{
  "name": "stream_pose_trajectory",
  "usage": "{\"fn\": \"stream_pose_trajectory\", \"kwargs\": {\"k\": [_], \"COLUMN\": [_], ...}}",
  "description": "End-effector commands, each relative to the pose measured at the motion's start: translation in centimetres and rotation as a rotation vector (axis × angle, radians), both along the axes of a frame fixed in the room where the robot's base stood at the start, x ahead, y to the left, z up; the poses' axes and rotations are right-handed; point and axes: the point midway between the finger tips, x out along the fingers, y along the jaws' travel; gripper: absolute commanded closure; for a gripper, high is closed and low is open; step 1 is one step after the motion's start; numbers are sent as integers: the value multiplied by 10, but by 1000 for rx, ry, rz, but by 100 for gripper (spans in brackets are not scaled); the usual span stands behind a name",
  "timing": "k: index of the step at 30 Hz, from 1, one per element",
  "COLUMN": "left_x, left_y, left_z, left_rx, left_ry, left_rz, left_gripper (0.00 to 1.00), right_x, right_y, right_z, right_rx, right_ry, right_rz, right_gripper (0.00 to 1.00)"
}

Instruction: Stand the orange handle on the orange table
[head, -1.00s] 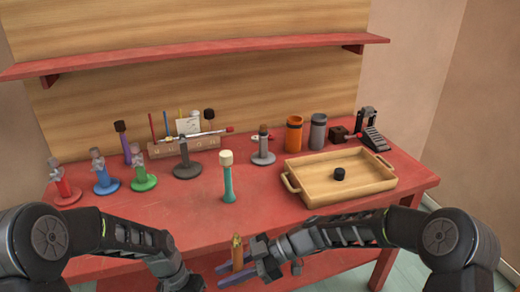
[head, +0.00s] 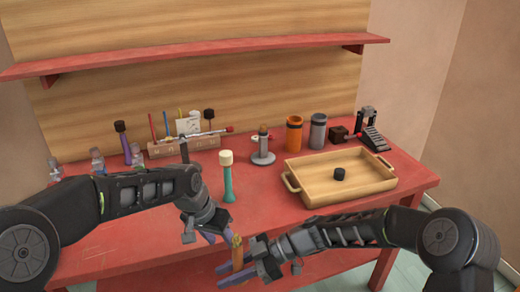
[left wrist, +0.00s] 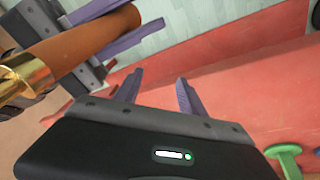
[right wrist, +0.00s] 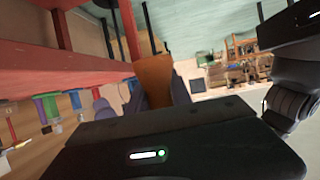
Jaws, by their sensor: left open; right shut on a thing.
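The orange handle (head: 237,254), orange-brown with a gold band that shows in the left wrist view (left wrist: 72,52), is held at the near edge of the red-orange table (head: 270,212). My right gripper (head: 237,271) is shut on it, purple fingers on either side; the handle also shows in the right wrist view (right wrist: 153,80). My left gripper (head: 208,232) is open and empty, just left of and above the handle in the head view. In the left wrist view its fingers (left wrist: 158,94) are spread, apart from the handle.
A teal handle with a cream top (head: 227,178) stands behind my left gripper. A wooden tray (head: 310,194) with a small black piece (head: 339,173) is at right. Orange (head: 294,134) and grey (head: 318,131) cylinders stand at the back. Table between teal handle and tray is clear.

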Motion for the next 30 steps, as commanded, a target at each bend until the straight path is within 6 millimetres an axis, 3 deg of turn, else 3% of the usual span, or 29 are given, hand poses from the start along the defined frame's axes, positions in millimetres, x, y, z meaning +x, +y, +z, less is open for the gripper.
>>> {"fn": "stream_pose_trajectory", "kwargs": {"k": [12,21,30], "left_x": [14,11,-8], "left_y": [-63,-105,-117], "left_z": [65,108,123], "left_rx": [-141,-236,-184], "left_ry": [-41,-39,-12], "left_rz": [161,248,182], "left_gripper": [52,52,52], "right_x": [0,0,0], "right_y": [0,0,0], "right_z": [0,0,0], "right_rx": [0,0,0], "right_ry": [0,0,0], "right_rz": [0,0,0], "right_gripper": [100,100,100]}}
